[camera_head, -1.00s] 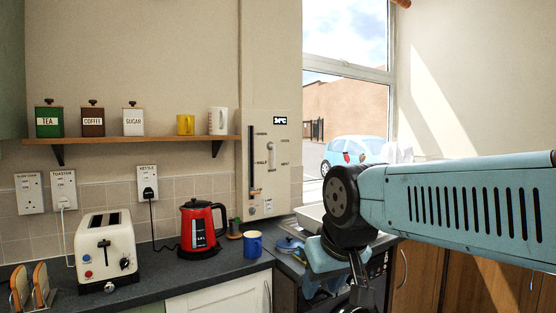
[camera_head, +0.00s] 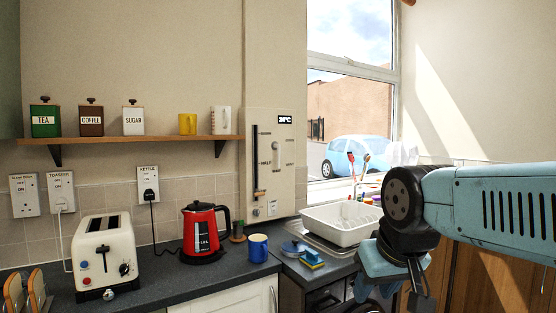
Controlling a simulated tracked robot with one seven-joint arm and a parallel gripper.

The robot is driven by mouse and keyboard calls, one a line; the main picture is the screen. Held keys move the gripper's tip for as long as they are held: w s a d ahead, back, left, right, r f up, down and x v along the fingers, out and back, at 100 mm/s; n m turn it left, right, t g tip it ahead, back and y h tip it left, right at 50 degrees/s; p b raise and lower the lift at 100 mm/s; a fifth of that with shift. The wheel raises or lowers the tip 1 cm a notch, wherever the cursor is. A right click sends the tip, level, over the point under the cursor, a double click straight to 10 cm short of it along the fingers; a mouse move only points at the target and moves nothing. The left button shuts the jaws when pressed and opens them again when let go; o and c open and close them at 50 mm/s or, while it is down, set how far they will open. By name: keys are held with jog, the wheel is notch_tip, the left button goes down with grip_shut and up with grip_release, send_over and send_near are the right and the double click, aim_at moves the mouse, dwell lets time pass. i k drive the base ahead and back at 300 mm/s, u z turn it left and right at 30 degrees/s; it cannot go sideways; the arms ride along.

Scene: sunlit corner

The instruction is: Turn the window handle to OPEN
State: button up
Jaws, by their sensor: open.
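The window (camera_head: 352,72) is at the upper right, with a white frame and a crossbar between its upper and lower panes. I cannot make out a window handle or an OPEN mark on the visible part of the frame. My gripper (camera_head: 392,290) hangs at the lower right, in front of the counter and well below the window. It is open and I see nothing between its fingers. The blue arm link and dark wrist joint hide part of the right side.
A white dish rack (camera_head: 342,222) stands by the sink under the window. A control panel (camera_head: 268,165) with a slider is left of the window. A blue mug (camera_head: 257,248), red kettle (camera_head: 203,232) and toaster (camera_head: 104,256) stand on the counter. A shelf (camera_head: 130,140) holds canisters.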

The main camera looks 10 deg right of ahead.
aim_at(276, 145)
jog(key=i, duration=1.65)
jog(key=u, duration=0.05)
